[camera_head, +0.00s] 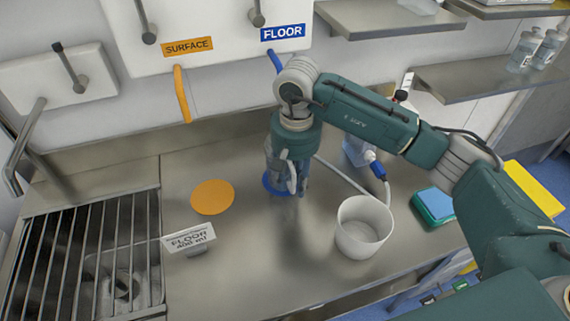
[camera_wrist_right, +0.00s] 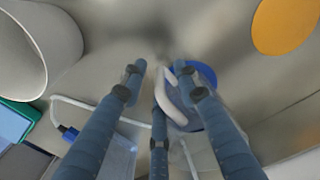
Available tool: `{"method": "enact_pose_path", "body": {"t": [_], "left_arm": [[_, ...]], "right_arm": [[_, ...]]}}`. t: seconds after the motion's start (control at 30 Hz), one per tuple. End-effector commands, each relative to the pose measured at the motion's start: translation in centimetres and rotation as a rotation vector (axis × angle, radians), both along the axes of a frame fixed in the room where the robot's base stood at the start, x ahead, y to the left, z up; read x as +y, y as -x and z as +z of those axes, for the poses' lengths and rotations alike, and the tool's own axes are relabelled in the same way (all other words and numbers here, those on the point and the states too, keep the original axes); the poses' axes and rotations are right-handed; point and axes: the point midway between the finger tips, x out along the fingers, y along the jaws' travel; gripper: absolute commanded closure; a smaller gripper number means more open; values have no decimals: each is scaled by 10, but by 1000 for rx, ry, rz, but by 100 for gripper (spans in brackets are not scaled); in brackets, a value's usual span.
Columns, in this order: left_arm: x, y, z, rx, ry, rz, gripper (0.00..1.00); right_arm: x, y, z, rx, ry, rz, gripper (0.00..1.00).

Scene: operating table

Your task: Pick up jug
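The jug (camera_head: 272,162) is clear with a pale handle and stands upright on a blue disc (camera_head: 272,187) on the steel counter. My right gripper (camera_head: 296,182) points down right at the jug and partly hides it. In the right wrist view the gripper (camera_wrist_right: 165,78) has its fingers spread apart, with the jug's pale handle (camera_wrist_right: 173,98) between them. I cannot tell whether any finger touches the handle. The jug's clear body is hard to make out in that view. My left gripper is in neither view.
A white bucket (camera_head: 362,232) stands right of the jug. A clear container (camera_head: 356,150) with a hose and blue nozzle is behind. An orange disc (camera_head: 212,197) and a "FLOOR 400 ml" sign (camera_head: 190,240) lie left. A teal box (camera_head: 434,206) is far right.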

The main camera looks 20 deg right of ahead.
Motion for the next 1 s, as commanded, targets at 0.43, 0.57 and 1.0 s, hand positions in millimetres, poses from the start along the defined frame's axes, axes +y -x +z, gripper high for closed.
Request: {"method": "enact_pose_path", "body": {"t": [0.43, 0.57, 1.0], "left_arm": [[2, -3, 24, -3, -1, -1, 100], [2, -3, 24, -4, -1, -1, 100], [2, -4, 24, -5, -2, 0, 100]], "right_arm": [[0, 0, -50, 1, 1, -1, 69], [0, 0, -50, 0, 1, -1, 69], [0, 0, -49, 0, 0, 0, 100]]}}
